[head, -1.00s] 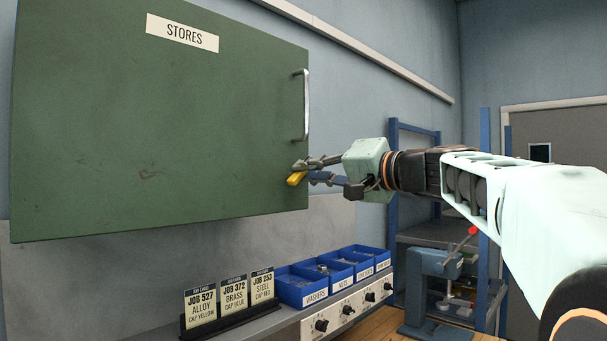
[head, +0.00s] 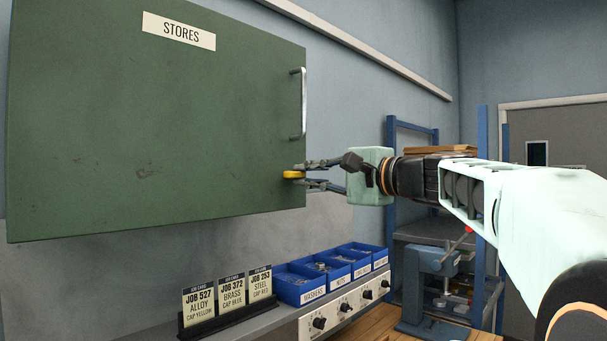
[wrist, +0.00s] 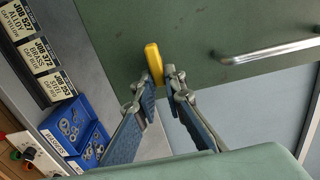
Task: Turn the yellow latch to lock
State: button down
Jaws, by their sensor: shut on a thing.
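The yellow latch (head: 293,174) is at the lower right edge of the green STORES cabinet door (head: 150,110). In the head view it lies about level and is seen nearly end-on. My gripper (head: 306,175) reaches it from the right, one finger above and one below. In the wrist view the latch (wrist: 154,64) stands between the two fingertips (wrist: 156,82), and the gripper is shut on it. The far end of the latch shows past the fingertips against the door. The door appears closed.
A metal door handle (head: 298,104) stands out just above the latch. Below are job cards (head: 231,291), blue parts bins (head: 307,284) and a panel with knobs (head: 345,306). A blue rack (head: 391,235) stands behind my arm.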

dwell(0.4)
jog(key=c, duration=2)
grip_release()
jog(key=v, duration=1.2)
